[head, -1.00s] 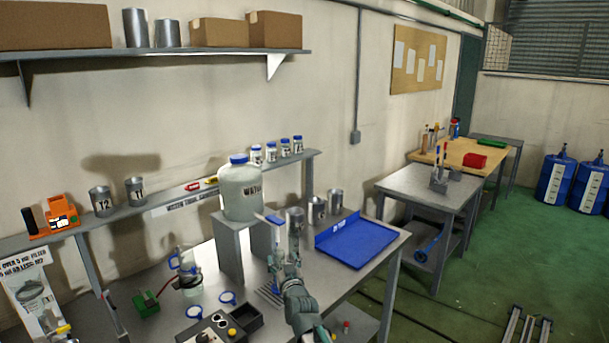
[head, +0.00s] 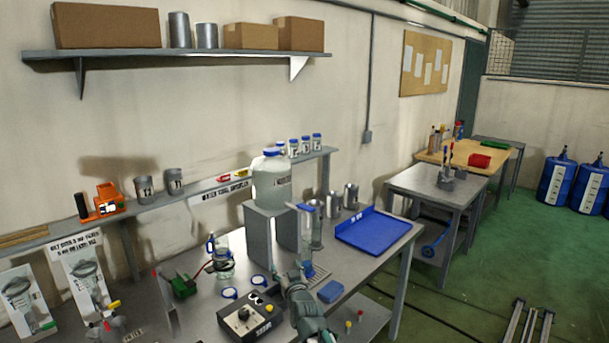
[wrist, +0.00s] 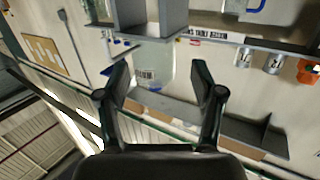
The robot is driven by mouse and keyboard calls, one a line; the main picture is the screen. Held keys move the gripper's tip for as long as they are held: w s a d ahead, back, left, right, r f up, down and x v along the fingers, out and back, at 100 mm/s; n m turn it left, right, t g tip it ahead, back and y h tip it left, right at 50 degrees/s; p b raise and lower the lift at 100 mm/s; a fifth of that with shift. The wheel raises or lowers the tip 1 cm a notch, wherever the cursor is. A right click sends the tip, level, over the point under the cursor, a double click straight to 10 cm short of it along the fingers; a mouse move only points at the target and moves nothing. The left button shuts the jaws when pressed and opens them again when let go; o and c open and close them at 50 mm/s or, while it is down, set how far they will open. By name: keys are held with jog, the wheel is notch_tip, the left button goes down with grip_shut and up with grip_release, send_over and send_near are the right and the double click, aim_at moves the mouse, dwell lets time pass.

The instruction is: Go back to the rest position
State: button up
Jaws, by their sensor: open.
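My gripper (head: 299,272) is low over the front of the steel bench, in front of a tall clear cylinder with a blue top (head: 305,232). In the head view my arm partly hides the bench there. In the wrist view my gripper (wrist: 163,85) is open, with its fingers wide apart and nothing between them. That view is turned over, and the white water tank (wrist: 154,68) shows between the fingers, some way off. The tank (head: 272,182) stands on a grey stand in the head view.
A blue tray (head: 368,232) lies on the bench's right side. Metal cups (head: 350,196) stand behind it. A black control box (head: 250,317) and a glass flask with blue clips (head: 221,254) are left of my arm. A shelf (head: 200,55) hangs above.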

jog(key=s+d+f+m+g+h, duration=0.1)
jog(key=s+d+f+g, duration=0.4)
jog(key=f, duration=0.5)
jog(key=s+d+f+g+h, duration=0.1)
jog(key=s+d+f+g, duration=0.2)
jog(key=s+d+f, duration=0.35)
jog(key=s+d+f+m+g+h, duration=0.1)
jog(key=s+d+f+g, duration=0.3)
jog(key=s+d+f, duration=0.45)
jog(key=s+d+f+m+g+h, duration=0.15)
jog(key=s+d+f+g, duration=0.3)
jog(key=s, duration=0.75)
jog(key=s+a+f+g+b, duration=0.1)
jog(key=s+f+g+b, duration=0.5)
jog(key=s+f, duration=2.2)
jog(key=b, duration=0.4)
jog(key=shift+f+g, duration=0.35)
